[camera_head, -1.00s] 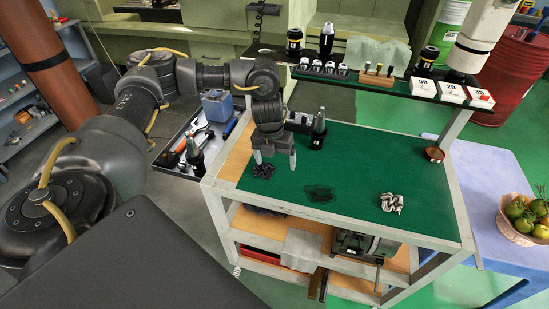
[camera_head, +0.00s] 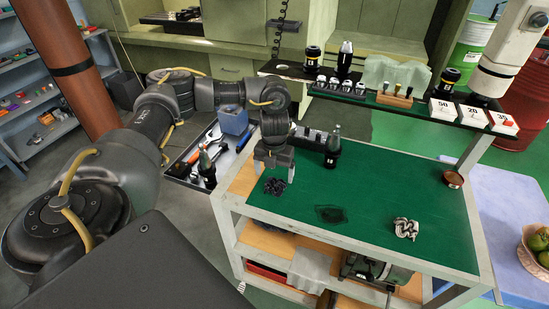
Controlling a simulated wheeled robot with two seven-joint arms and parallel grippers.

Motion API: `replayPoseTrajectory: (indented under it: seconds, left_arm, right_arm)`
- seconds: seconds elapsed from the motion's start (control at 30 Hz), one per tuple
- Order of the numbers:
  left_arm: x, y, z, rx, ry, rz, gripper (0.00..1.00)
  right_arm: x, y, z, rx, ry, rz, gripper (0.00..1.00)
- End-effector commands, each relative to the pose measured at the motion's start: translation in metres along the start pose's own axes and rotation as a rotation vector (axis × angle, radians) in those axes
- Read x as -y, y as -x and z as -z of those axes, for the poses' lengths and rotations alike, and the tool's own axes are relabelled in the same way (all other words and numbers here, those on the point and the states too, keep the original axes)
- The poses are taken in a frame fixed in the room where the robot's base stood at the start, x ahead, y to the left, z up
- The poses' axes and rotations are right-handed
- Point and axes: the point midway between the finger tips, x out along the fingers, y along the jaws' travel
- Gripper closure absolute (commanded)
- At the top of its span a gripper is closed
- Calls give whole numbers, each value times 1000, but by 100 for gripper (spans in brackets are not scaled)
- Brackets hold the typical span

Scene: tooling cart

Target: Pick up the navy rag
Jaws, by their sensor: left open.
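The navy rag (camera_head: 275,187) is a small dark crumpled cloth on the green mat (camera_head: 375,205), near the left end of the cart top. My left gripper (camera_head: 274,173) points down just above and behind it in the head view. Its jaws are open and nothing shows between them. Whether the fingertips touch the rag cannot be told. My right gripper is not in view.
A flat dark patch (camera_head: 330,214) and a striped crumpled cloth (camera_head: 405,228) lie on the mat. A raised shelf (camera_head: 400,102) runs along the back. A tool tray (camera_head: 183,168) sits left.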

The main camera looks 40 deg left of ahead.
Motion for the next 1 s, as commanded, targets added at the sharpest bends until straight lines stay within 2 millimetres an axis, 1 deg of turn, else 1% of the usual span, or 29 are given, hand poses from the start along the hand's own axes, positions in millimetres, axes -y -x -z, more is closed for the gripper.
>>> replayPoseTrajectory:
  seconds: [0.07,0.23,0.3,0.4,0.5,0.67,0.77,1.0]
  left_arm:
    - [0,-3,0,-2,1,-2,12]
    - [3,-27,1,-4,1,-3,12]
    - [2,-38,0,-3,2,-3,12]
    - [2,-48,0,-1,3,-2,12]
    - [2,-52,0,0,1,-2,12]
    - [2,-52,0,0,1,-1,12]
    - [2,-52,0,0,1,-1,23]
    - [2,-51,0,0,1,-1,55]
  right_arm:
    - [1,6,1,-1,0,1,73]
    - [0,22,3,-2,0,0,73]
    - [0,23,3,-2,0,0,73]
    - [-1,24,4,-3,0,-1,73]
    - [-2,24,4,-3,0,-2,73]
    - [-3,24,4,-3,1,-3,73]
    - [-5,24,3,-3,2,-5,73]
    - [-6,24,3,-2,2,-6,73]
